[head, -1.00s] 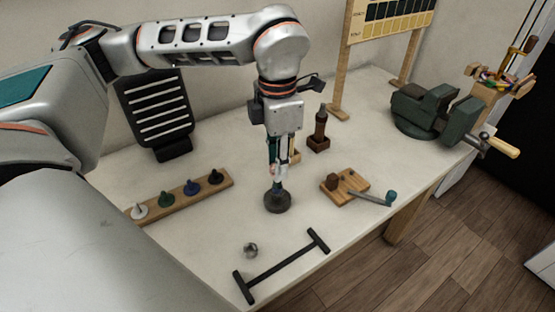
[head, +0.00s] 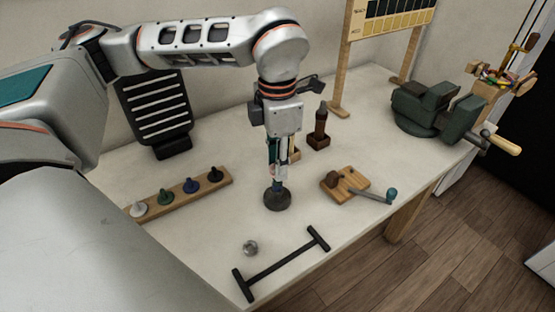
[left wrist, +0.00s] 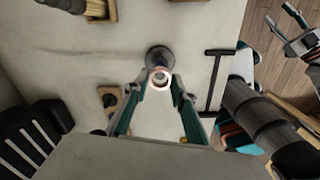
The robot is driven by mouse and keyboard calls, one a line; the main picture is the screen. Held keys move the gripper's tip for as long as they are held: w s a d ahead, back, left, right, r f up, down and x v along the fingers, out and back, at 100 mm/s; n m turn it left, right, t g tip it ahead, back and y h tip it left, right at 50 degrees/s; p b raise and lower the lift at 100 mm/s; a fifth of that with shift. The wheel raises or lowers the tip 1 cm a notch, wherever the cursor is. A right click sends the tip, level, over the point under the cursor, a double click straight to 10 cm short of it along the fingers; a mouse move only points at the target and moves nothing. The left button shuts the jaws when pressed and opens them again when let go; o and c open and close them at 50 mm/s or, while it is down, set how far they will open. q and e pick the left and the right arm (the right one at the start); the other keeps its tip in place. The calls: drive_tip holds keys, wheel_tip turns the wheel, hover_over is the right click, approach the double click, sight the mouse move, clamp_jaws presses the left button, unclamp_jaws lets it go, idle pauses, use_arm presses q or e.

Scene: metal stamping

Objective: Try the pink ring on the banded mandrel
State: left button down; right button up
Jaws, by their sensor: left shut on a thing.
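My left gripper (head: 278,182) points down over the work table and is shut on the pink ring (left wrist: 159,78). The ring lies between the fingertips in the left wrist view, with a pale round thing inside its opening. A dark, round-based stand, seemingly the mandrel (head: 277,200), is directly below the fingers; its base also shows in the left wrist view (left wrist: 159,57). The fingers hide most of its shaft, so I cannot tell how far the ring is around it. My right gripper (left wrist: 280,13) shows at the upper right of the left wrist view, fingers apart and empty.
A wooden strip with several coloured pegs (head: 180,195) lies left of the stand. A wooden block with a crank (head: 345,184) is at its right. A black T-ended bar (head: 282,265) and small metal piece (head: 250,247) lie in front. A vise (head: 435,105) stands far right.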

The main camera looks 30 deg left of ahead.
use_arm(q)
drive_tip(key=shift+f, duration=0.15)
drive_tip(key=shift+f+b, duration=0.3)
drive_tip(key=shift+f, duration=0.05)
idle(0.3)
drive_tip(key=c, duration=1.6)
unclamp_jaws()
drive_tip(key=shift+c, duration=0.4)
